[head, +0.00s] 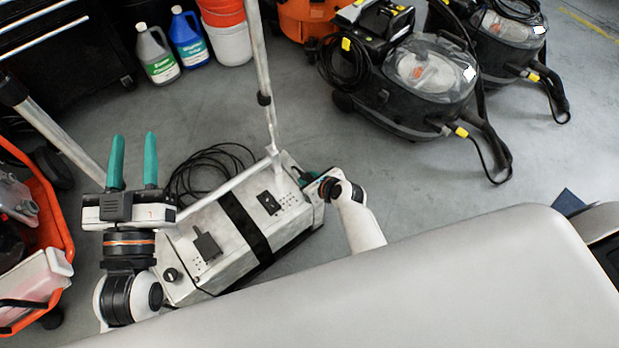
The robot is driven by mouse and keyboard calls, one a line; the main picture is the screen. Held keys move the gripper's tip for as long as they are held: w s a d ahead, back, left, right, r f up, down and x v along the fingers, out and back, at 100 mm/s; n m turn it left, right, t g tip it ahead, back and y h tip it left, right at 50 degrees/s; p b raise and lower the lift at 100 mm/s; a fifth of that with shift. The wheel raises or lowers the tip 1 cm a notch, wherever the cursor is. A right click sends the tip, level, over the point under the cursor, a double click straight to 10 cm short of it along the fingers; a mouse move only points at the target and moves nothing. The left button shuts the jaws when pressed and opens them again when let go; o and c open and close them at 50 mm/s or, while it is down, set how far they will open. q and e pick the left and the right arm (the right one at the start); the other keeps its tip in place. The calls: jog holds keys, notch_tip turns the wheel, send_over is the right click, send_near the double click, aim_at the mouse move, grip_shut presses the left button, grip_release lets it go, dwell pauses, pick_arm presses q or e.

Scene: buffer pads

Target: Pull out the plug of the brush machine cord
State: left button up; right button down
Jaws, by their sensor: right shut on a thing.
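A grey metal power box (186,243) with a black strap stands on the floor at the lower middle of the head view, with sockets and switches on its top. A black cord (215,160) lies coiled behind it. My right gripper (308,178) is at the box's right end, low beside its socket panel. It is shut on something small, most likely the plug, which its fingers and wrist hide. I cannot tell whether the plug is in or out of a socket. My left gripper (133,163) is open and empty, its teal fingers pointing up, left of the box.
A metal pole (262,80) rises behind the box. Black vacuum machines (410,85) stand at the back right. Bottles (158,62) and buckets (228,40) stand at the back left, an orange cart (60,225) at the left edge. The floor right of the box is clear.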

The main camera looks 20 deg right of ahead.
pick_arm(q)
jog(key=shift+r, duration=0.1)
jog(key=shift+d+r, duration=0.15)
jog(key=shift+r, duration=0.3)
pick_arm(e)
jog(key=shift+f, duration=0.15)
pick_arm(q)
jog(key=shift+r+t+h, duration=0.15)
jog(key=shift+t+h, duration=0.15)
